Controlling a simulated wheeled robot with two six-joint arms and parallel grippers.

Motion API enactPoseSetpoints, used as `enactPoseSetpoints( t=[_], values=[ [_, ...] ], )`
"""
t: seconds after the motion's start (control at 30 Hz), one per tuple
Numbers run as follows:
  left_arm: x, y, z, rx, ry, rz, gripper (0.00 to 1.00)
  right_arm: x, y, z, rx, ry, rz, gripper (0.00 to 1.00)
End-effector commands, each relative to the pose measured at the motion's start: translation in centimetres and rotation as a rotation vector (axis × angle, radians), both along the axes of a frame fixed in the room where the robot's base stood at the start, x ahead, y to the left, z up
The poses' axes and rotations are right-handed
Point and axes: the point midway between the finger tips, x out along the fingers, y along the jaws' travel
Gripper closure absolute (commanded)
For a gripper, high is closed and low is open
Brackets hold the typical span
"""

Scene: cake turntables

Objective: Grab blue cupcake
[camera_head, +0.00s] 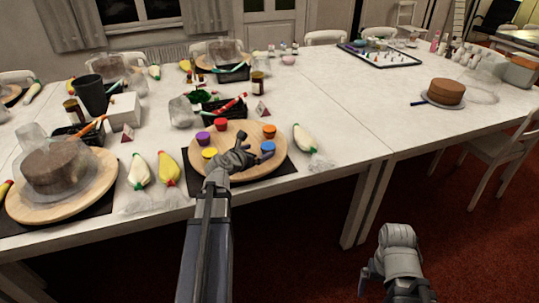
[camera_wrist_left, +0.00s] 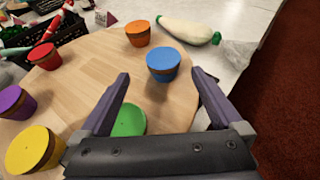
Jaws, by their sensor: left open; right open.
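The blue cupcake (camera_head: 267,148) stands upright near the right edge of a round wooden turntable (camera_head: 234,170). In the left wrist view the blue cupcake (camera_wrist_left: 162,64) is ahead of my left gripper (camera_wrist_left: 159,76), between the lines of its two fingers and apart from them. My left gripper (camera_head: 252,158) is open and empty above the turntable. A green cupcake (camera_wrist_left: 130,120) is partly hidden by my left gripper. Orange (camera_wrist_left: 138,33), red (camera_wrist_left: 44,55), purple (camera_wrist_left: 14,102) and yellow (camera_wrist_left: 34,149) cupcakes stand around the turntable. My right gripper (camera_head: 368,274) is open and empty over the red carpet.
A white and green piping bag (camera_head: 304,139) lies right of the turntable, with clear plastic (camera_head: 321,162) beside it. A black basket (camera_head: 222,106) stands behind. A brown cake under a clear cover (camera_head: 56,165) is at the left. The right table's near part is clear.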

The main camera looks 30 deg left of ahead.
Motion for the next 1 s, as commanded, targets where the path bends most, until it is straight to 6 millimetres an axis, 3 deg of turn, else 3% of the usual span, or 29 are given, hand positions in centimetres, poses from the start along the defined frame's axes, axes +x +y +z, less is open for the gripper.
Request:
enactPoseSetpoints(
  t=[0.67, 1.0],
  values=[
    [3.1, 0.0, -1.4, 0.001, 0.0, -0.001, 0.0, 0.0, 0.0, -1.4, 0.0, 0.0, 0.0, 0.03],
    [7.2, -0.3, -3.0, 0.0, 0.0, -0.001, 0.0, 0.0, 0.0, -3.1, 0.0, 0.0, 0.0, 0.03]
  ],
)
